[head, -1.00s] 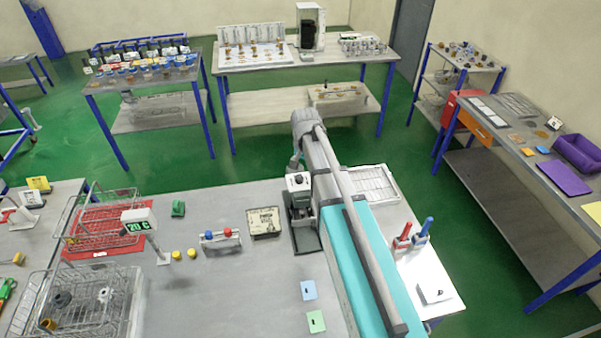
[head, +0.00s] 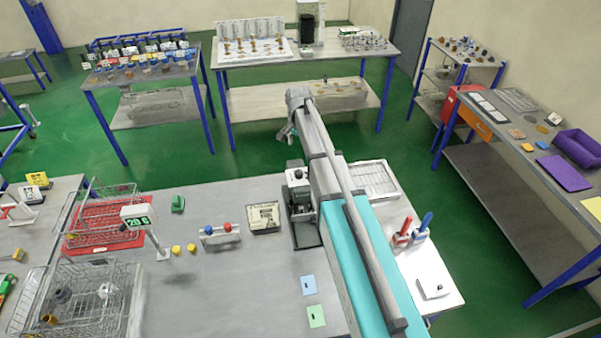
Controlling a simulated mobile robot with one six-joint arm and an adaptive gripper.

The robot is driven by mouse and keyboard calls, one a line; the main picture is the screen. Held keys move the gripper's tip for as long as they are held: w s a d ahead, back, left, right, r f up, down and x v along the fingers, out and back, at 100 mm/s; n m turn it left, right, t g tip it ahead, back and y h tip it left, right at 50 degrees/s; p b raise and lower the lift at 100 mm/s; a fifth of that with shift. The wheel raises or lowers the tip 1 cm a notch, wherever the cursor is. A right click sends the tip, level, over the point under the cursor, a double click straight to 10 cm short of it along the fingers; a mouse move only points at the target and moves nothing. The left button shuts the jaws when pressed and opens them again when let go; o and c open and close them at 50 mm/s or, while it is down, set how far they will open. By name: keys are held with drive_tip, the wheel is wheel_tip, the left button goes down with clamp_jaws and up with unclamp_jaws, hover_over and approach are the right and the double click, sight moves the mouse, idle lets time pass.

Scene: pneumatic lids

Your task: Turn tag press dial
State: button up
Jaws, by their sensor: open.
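The likely tag press (head: 298,192), a small grey and black machine with a pale head and dark base, stands upright on the grey bench, just left of my arm. My arm covers part of its right side. A small dark round spot shows on its head, but I cannot tell whether it is the dial or how it is set. My gripper (head: 284,135) hangs at the far end of the arm, beyond and above the press in the picture, apart from it. It is open, and nothing shows in it.
A white tray (head: 374,180) lies right of the arm. Blue (head: 308,285) and green (head: 316,316) tags lie in front.

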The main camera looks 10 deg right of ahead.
sight(299, 172)
drive_tip(key=shift+f, duration=0.15)
wheel_tip(299, 172, down, 14)
drive_tip(key=b, duration=1.3)
drive_tip(key=shift+r+b, duration=0.25)
drive_tip(key=shift+b, duration=0.1)
drive_tip(key=shift+c, duration=0.2)
drive_tip(key=c, duration=1.1)
drive_tip(key=shift+d, duration=0.2)
drive_tip(key=shift+a, duration=0.15)
